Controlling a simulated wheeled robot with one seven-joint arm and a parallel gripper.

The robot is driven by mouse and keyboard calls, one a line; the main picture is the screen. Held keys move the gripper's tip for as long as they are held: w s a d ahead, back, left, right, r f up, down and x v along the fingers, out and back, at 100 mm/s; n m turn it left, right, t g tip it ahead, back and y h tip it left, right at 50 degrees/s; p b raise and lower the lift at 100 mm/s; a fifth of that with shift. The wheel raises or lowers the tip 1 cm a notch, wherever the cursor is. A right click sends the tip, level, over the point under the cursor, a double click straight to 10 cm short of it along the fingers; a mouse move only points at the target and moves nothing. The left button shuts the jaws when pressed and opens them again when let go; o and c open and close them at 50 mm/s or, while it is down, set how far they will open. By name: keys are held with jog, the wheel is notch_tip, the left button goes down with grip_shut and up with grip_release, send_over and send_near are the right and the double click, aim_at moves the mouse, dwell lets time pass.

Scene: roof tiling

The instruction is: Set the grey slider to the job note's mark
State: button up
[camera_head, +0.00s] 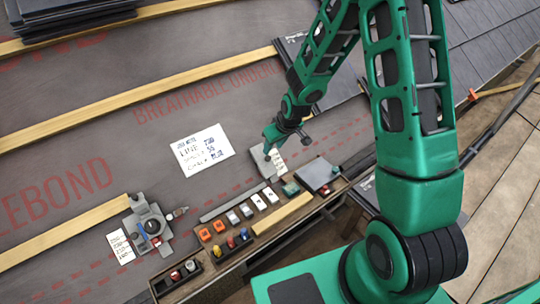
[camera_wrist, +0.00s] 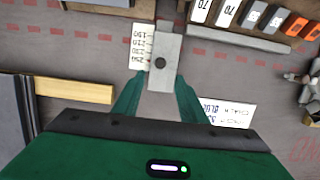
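The grey slider (camera_wrist: 168,46), a light block with a dark round knob, lies by a white scale card (camera_wrist: 139,45) in the wrist view. The card's printed numbers run from about 190 to 250. My gripper (camera_wrist: 160,82) is over the slider's near end, one green finger on each side, apart; contact is not clear. In the head view my gripper (camera_head: 271,148) points down at the slider's card (camera_head: 277,163), and the arm partly hides the slider. The job note (camera_head: 203,149) lies to the left; its handwriting has several lines, too small to read surely.
A wooden tray (camera_head: 262,247) holds several coloured pieces and white and orange blocks. A grey device (camera_head: 150,229) with a small card (camera_head: 120,246) stands at lower left. Wooden battens (camera_head: 150,95) cross the dark membrane. Dark tiles (camera_head: 75,14) are stacked at upper left.

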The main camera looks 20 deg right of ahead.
aim_at(268, 157)
jog(key=x, duration=0.8)
jog(key=shift+f, duration=0.1)
grip_shut()
jog(key=shift+d, duration=0.1)
